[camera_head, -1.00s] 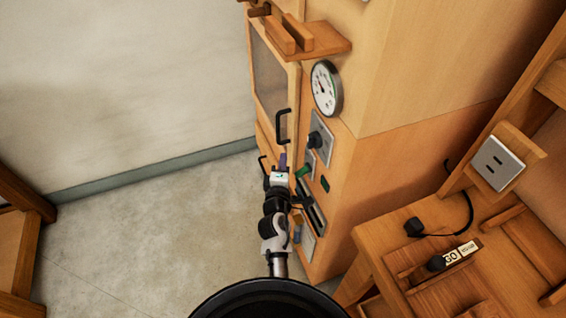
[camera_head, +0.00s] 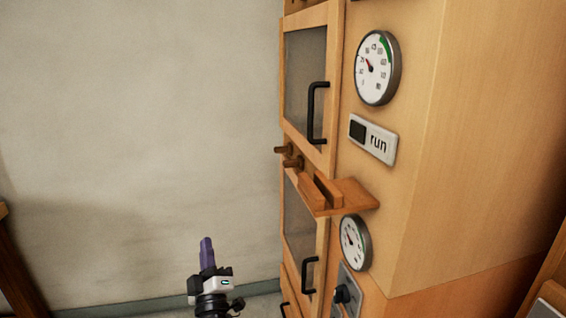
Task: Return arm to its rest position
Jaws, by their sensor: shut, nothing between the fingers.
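My gripper (camera_head: 207,243) is at the bottom of the head view, left of the wooden cabinet. Its purple fingers are together and point upward, with nothing between them. The white and black wrist shows below, and the rest of my arm is cut off by the frame's lower edge. The gripper appears apart from the cabinet, in front of the pale wall.
The wooden cabinet (camera_head: 440,130) has an upper door (camera_head: 305,75) and a lower door (camera_head: 299,220) with black handles. A small shelf (camera_head: 360,196) juts out between them. Gauges and a "run" plate (camera_head: 373,139) are on its face. Open space lies left before the wall (camera_head: 130,130).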

